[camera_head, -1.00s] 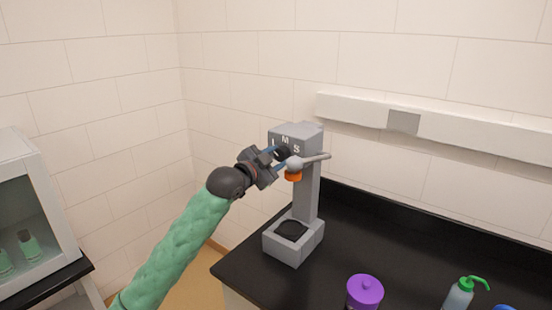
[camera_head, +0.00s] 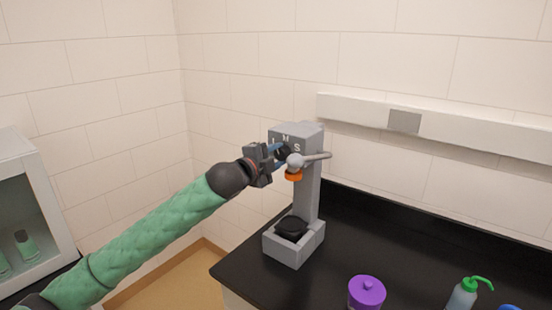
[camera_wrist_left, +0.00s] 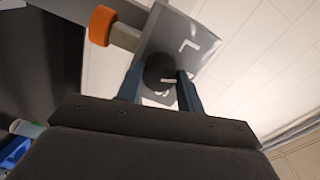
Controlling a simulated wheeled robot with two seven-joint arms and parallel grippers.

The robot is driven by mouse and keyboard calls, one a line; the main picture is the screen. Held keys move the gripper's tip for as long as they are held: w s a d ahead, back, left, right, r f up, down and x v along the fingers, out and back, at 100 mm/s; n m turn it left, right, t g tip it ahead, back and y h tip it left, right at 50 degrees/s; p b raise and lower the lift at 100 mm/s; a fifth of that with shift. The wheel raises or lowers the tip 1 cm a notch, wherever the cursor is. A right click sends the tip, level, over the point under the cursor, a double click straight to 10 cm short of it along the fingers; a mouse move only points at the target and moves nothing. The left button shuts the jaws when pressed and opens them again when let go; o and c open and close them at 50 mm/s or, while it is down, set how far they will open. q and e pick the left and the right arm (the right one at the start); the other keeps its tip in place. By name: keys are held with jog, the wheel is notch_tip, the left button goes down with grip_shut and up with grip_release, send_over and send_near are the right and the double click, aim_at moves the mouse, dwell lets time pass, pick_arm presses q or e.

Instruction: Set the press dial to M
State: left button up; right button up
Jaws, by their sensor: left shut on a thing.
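The grey press (camera_head: 307,195) stands upright at the counter's left corner. Its face carries the letters L, M (camera_head: 285,139) and S (camera_head: 297,148) around a black dial (camera_head: 284,151). My left gripper (camera_head: 277,153) reaches in from the left and is shut on the dial, partly hiding it. In the left wrist view the dial (camera_wrist_left: 159,72) sits between the two blue fingers (camera_wrist_left: 160,85), with the L beyond it and the S partly hidden. I cannot tell which letter the dial points to. My right gripper is not in view.
A grey lever with a round knob (camera_head: 295,161) and an orange tip (camera_head: 293,176) are close to my fingers. A purple jar (camera_head: 367,291) and a green-capped bottle (camera_head: 462,295) stand on the black counter (camera_head: 400,245). A white cabinet (camera_head: 40,210) is at left.

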pick_arm(q)
jog(key=m, duration=0.3)
jog(key=shift+m, duration=0.6)
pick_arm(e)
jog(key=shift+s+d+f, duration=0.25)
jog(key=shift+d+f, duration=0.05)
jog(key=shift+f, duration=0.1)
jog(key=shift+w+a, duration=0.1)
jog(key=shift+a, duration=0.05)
pick_arm(q)
jog(key=o, duration=1)
jog(key=shift+d, duration=0.1)
